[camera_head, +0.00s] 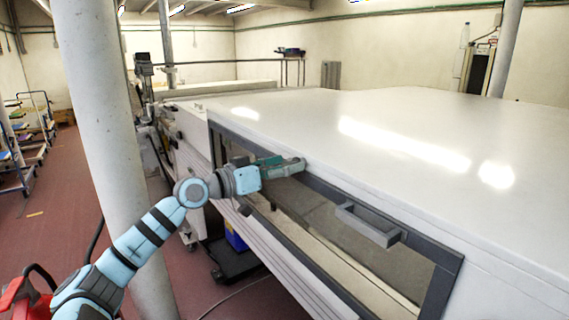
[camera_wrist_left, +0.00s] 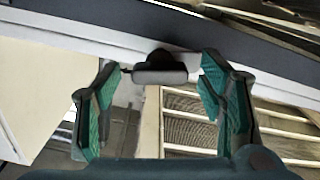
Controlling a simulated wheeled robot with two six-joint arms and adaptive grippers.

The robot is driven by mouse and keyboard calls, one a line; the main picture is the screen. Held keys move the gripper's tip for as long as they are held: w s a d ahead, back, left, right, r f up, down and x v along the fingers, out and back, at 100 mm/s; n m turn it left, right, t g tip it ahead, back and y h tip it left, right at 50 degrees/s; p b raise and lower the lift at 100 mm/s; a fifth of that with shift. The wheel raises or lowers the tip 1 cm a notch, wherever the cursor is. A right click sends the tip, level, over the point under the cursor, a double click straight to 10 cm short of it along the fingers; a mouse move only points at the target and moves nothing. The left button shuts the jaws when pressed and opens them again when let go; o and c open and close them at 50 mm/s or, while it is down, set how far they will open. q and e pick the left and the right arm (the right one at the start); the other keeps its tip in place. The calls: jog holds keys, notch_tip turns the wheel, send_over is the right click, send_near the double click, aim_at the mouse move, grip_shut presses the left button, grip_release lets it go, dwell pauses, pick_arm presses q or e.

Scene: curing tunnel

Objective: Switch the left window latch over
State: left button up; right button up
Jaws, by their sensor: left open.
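My left gripper (camera_head: 288,166) is at the upper left part of the window frame, its green fingers over the dark frame edge. In the left wrist view the gripper (camera_wrist_left: 158,78) is open, with one green finger on each side of a dark grey latch (camera_wrist_left: 160,71). The latch's rounded base sits on the window frame and its bar lies crosswise between the fingertips. I see a gap on both sides, so the fingers do not grip it. In the head view the gripper hides this latch. My right gripper is not in view.
The window (camera_head: 400,268) has a dark frame and a grey bar handle (camera_head: 368,224) to the right of my gripper. The large white tunnel housing (camera_head: 420,125) rises behind it. A white pillar (camera_head: 100,120) stands close on the left. A blue crate (camera_head: 236,238) is low beneath the housing.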

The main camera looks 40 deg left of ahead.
pick_arm(q)
jog(key=shift+s, duration=0.1)
jog(key=c, duration=1.2)
jog(key=shift+o, duration=0.2)
jog(key=shift+n, duration=0.4)
jog(key=n+p, duration=0.1)
jog(key=n, duration=0.1)
jog(key=shift+r+n, duration=0.1)
jog(key=shift+n, duration=0.2)
jog(key=n+p, duration=0.1)
jog(key=n, duration=0.2)
jog(key=shift+n+p, duration=0.3)
jog(key=n+p, duration=0.2)
jog(key=n, duration=0.1)
jog(key=shift+n, duration=0.4)
jog(key=shift+n+p, duration=1.05)
jog(key=shift+n, duration=0.95)
